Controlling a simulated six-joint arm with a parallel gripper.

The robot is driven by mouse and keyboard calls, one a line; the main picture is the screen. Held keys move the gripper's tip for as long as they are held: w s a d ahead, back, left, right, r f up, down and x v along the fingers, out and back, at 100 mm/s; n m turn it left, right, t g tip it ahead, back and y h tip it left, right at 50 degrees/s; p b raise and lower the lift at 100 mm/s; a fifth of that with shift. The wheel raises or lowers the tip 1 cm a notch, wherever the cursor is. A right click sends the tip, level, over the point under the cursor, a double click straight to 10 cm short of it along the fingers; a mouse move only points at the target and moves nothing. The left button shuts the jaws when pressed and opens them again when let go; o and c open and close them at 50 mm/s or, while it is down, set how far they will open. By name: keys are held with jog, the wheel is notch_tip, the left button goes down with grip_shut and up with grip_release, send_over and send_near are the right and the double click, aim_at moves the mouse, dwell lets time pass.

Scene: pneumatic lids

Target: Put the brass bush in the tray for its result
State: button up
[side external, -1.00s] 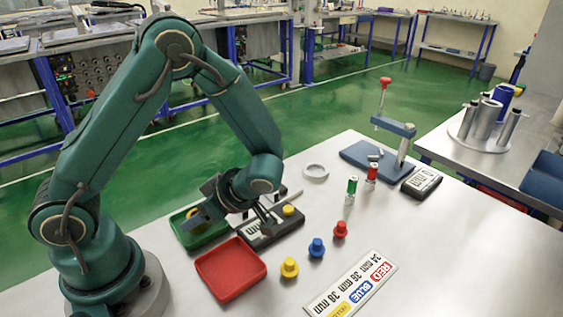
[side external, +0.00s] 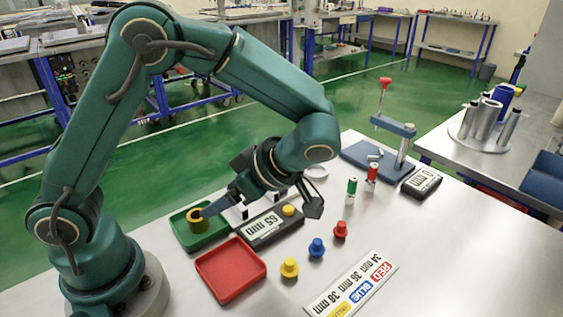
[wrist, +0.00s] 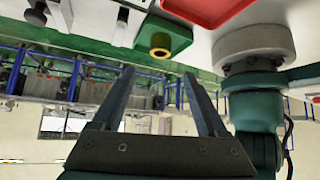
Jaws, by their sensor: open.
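The brass bush (side external: 194,225) stands in the green tray (side external: 216,238), its ring-shaped top facing up. It also shows in the wrist view (wrist: 160,45), in line with the gap between my fingers and beyond their tips. My gripper (side external: 207,211) is open and tilted low, its fingers pointing left toward the bush. In the side view a fingertip overlaps the bush's right edge; I cannot tell whether it touches. In the wrist view my gripper (wrist: 160,72) holds nothing. The red tray (side external: 230,272) is empty. A black gauge (side external: 265,228) reads 65 mm.
Yellow (side external: 289,267), blue (side external: 317,247) and red (side external: 340,230) lids stand before the gauge. A colour-and-size card (side external: 352,285) lies in front. Green and red cylinders, a lever press (side external: 393,135) and another display (side external: 421,183) stand at right. The bench's front right is clear.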

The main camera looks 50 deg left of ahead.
jog(key=s+d+r+m+t+h, duration=0.1)
jog(key=s+r+m+t+h, duration=0.1)
jog(key=m, duration=0.9)
jog(key=s+d+r+m+t+h, duration=0.2)
jog(key=r+m+t+h, duration=0.2)
jog(key=m, duration=0.7)
jog(key=t+h, duration=0.2)
jog(key=t, duration=0.1)
jog(key=shift+s+r, duration=0.3)
jog(key=shift+d, duration=0.1)
